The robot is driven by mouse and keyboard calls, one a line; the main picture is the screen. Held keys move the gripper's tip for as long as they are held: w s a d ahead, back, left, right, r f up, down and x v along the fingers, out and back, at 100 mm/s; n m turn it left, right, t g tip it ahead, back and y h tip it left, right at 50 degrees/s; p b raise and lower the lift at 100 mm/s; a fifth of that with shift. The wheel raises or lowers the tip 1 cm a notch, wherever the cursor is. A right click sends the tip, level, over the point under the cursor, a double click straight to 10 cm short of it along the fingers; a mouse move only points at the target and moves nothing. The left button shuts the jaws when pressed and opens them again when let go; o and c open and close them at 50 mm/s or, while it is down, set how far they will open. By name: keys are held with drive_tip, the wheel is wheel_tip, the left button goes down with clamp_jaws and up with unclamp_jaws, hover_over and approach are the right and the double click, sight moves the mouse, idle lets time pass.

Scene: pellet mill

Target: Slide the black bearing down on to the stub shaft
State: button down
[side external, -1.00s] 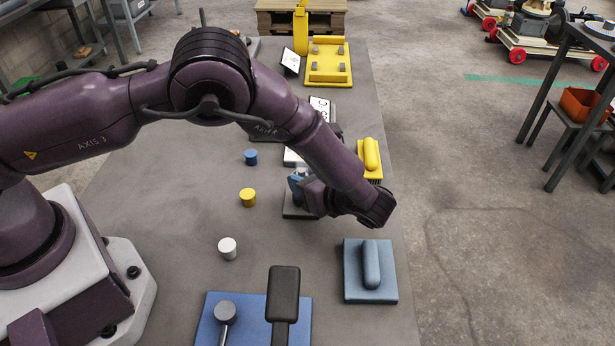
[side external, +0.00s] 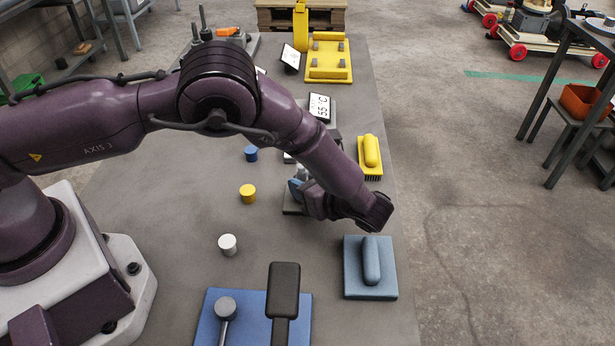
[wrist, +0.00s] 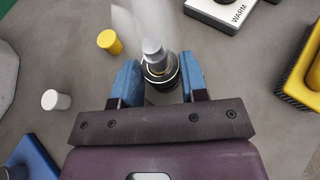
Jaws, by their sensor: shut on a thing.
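In the wrist view my gripper (wrist: 160,72) has its two blue fingers closed on the sides of the black bearing (wrist: 163,83). The metal stub shaft (wrist: 153,50) shows at the bearing's bore, and the bearing appears to be around it. How far down the shaft it sits I cannot tell.
A heater marked WARM (wrist: 228,12) and a yellow brush (side external: 371,156) stand close by. Blue (side external: 251,153), yellow (side external: 248,194) and white (side external: 228,245) cylinders lie towards my base. A blue-grey block (side external: 370,268) is nearer the camera. A pale blurred shape (wrist: 140,20) shows beyond the shaft.

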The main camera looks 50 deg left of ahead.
drive_tip(key=shift+f, duration=0.7)
unclamp_jaws()
idle(0.5)
drive_tip(key=shift+s+d, duration=0.15)
drive_tip(key=shift+d, duration=2.1)
drive_tip(key=shift+s+d, duration=0.15)
drive_tip(key=shift+d, duration=2.1)
